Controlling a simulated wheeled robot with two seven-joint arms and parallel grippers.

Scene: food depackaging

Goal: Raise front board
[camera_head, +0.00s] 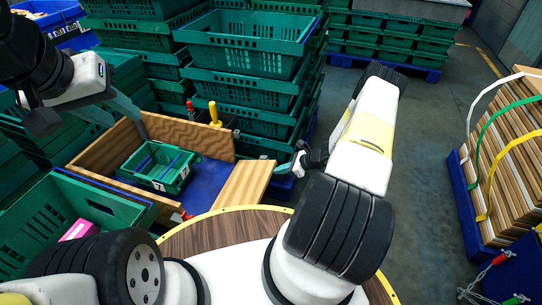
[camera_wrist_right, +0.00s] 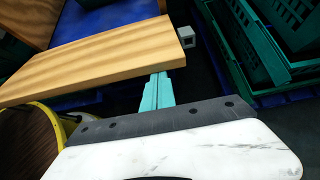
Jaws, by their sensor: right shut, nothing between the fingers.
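A wooden-walled box with a blue floor (camera_head: 208,178) stands in front of me in the head view. A light wooden board (camera_head: 244,186) forms its right side in the head view. The same board (camera_wrist_right: 90,60) fills the upper left of the right wrist view, its broad face showing. My right gripper (camera_head: 290,167) is shut and empty at the board's right end. Its teal fingers (camera_wrist_right: 155,92) reach to the board's near edge, and their tips are hidden by it; contact cannot be told. My left gripper (camera_head: 122,108) is over the box's left wall, its fingers apart.
A small green crate (camera_head: 158,168) sits inside the box. Stacked green crates (camera_head: 250,50) stand behind and a large green crate (camera_head: 60,222) stands at left. A yellow-handled item (camera_head: 214,113) stands behind the back wall. Strapped boards (camera_head: 510,140) stand at right; the floor between is clear.

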